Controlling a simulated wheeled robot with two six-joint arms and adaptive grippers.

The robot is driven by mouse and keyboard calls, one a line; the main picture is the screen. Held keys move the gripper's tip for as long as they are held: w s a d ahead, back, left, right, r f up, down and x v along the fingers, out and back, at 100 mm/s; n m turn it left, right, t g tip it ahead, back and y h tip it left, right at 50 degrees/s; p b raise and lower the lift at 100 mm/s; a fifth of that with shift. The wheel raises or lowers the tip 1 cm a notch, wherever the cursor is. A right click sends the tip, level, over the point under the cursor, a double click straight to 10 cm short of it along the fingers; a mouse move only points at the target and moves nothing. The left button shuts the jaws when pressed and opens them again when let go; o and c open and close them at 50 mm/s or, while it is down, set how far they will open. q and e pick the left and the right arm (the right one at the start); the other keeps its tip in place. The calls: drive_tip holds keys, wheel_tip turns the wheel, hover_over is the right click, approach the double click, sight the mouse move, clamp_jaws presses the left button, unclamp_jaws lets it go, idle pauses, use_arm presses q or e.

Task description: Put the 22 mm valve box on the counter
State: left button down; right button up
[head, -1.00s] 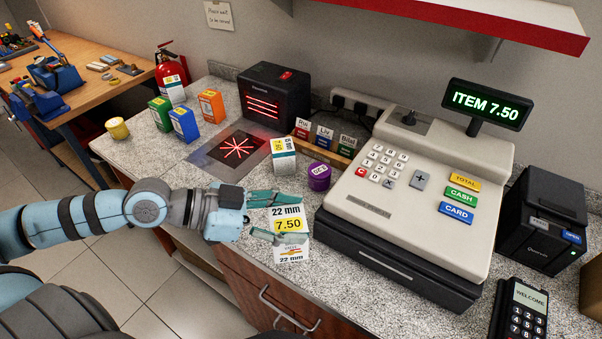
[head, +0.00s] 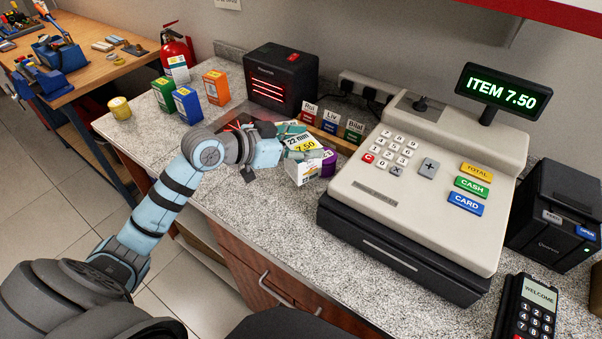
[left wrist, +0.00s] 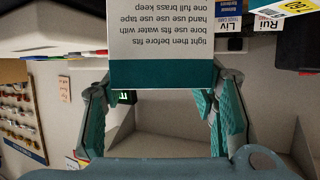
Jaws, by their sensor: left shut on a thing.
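In the left wrist view the box (left wrist: 160,45) shows a printed text face and a teal band between the fingers (left wrist: 160,110). My right gripper is not in view.
The cash register (head: 430,180) stands to the right. Green (head: 164,94), blue (head: 187,105) and orange (head: 216,87) boxes stand at left. Counter in front of the gripper is clear.

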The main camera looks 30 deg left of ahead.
sight(303, 170)
use_arm(q)
wheel_tip(303, 170, down, 8)
drive_tip(key=shift+s+r+b, duration=0.1)
drive_tip(key=shift+s+b, duration=0.05)
drive_tip(key=shift+b, duration=0.3)
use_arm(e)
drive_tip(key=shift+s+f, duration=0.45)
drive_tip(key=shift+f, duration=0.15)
use_arm(q)
drive_tip(key=c, duration=0.6)
unclamp_jaws()
drive_tip(key=shift+c, duration=0.2)
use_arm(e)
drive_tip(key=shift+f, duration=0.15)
